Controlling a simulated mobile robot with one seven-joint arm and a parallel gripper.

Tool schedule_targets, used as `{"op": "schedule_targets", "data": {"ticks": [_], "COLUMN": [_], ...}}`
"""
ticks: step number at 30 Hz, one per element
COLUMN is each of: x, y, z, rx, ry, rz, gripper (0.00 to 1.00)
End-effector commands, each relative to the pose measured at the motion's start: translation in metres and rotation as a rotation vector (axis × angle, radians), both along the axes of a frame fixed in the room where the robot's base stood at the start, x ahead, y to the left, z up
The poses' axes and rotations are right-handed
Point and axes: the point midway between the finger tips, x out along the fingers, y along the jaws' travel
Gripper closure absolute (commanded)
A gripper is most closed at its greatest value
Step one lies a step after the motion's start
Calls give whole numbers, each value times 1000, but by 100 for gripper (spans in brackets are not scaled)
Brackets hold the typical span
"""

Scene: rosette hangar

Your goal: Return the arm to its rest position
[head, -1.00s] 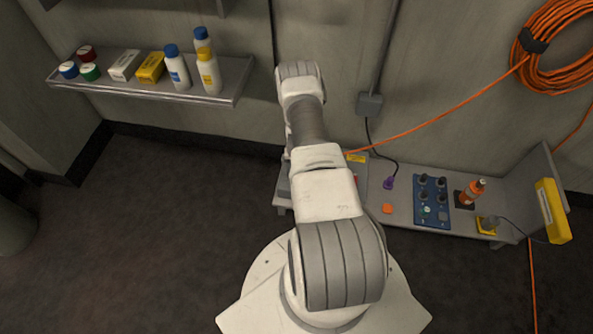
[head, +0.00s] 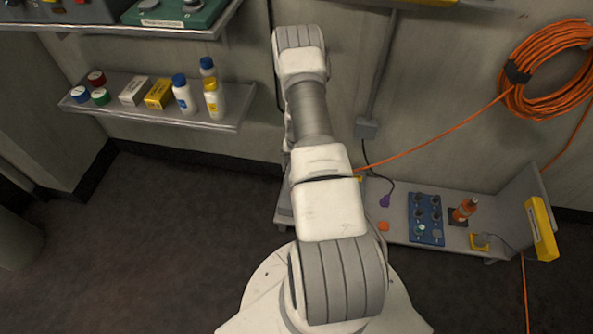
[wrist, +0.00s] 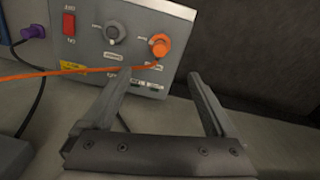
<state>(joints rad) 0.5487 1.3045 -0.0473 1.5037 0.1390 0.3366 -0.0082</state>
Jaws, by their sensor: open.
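My arm stands raised in the middle of the head view, and its end is hidden there behind its own links. In the wrist view my gripper (wrist: 160,83) is open, its two fingers well apart with nothing held between them. Beyond the fingers is a grey panel (wrist: 133,28) with a red switch (wrist: 69,24), a dark knob (wrist: 115,33) and an orange plug or knob (wrist: 160,46). An orange cable (wrist: 40,74) runs from the orange plug to the left, passing close to the left finger. I cannot tell whether they touch.
A shelf (head: 150,115) with bottles and boxes is at left. An orange cable coil (head: 545,70) hangs at right.

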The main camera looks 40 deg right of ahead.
Motion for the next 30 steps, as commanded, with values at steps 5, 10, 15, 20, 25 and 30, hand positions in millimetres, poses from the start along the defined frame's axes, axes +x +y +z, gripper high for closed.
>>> {"op": "schedule_targets", "data": {"ticks": [5,10,15,20,25,30], "x": [0,0,0,0,9,35], "y": [0,0,0,0,2,14], "z": [9,9,9,9,27,90], "rx": [0,0,0,0,-4,-18], "ry": [0,0,0,0,-11,-47], "rz": [0,0,0,0,12,59], "gripper": [9,9,9,9,9,9]}}
